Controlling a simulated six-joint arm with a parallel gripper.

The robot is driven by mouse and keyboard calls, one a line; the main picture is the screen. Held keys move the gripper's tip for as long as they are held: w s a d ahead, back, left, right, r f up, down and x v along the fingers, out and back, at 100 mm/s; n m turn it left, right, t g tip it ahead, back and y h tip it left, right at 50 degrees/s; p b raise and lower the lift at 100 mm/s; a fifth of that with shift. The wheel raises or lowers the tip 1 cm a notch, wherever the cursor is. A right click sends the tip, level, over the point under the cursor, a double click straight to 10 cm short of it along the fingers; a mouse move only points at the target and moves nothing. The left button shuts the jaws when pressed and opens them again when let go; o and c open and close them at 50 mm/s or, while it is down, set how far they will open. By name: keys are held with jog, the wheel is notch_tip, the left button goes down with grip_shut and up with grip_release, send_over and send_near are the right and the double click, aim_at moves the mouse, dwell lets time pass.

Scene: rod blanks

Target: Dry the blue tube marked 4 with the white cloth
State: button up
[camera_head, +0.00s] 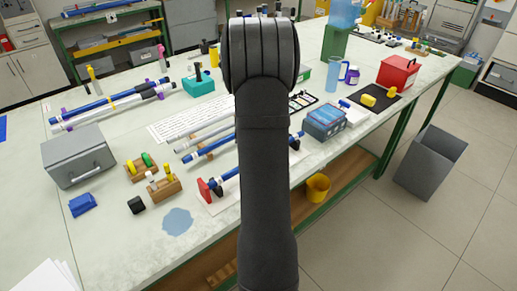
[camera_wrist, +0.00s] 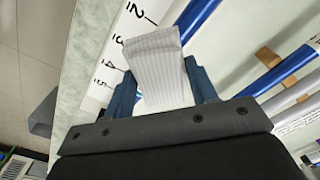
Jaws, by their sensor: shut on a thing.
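My gripper (camera_wrist: 160,88) is shut on the white cloth (camera_wrist: 158,62), a ribbed folded piece that stands out between its two blue fingers in the wrist view. In the head view my arm hides the gripper and the cloth. A white strip printed with 2, 3, 4 and 5 (camera_wrist: 118,60) lies left of the cloth. A blue tube (camera_wrist: 199,16) runs beyond the cloth, and another blue tube (camera_wrist: 275,77) lies to the right. In the head view a blue tube (camera_head: 230,177) rests on a red-ended stand, partly behind my arm. I cannot tell which tube is marked 4.
Several tubes lie on the bench at the back left (camera_head: 112,103). A grey box (camera_head: 77,158), wooden blocks (camera_head: 163,187) and a blue puddle-like patch (camera_head: 177,222) are at the left. A grey bin (camera_head: 432,163) stands beyond the bench edge.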

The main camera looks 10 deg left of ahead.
jog(key=shift+s+a, duration=2.15)
jog(key=shift+s, duration=0.05)
notch_tip(320, 180, up, 8)
jog(key=shift+r, duration=0.1)
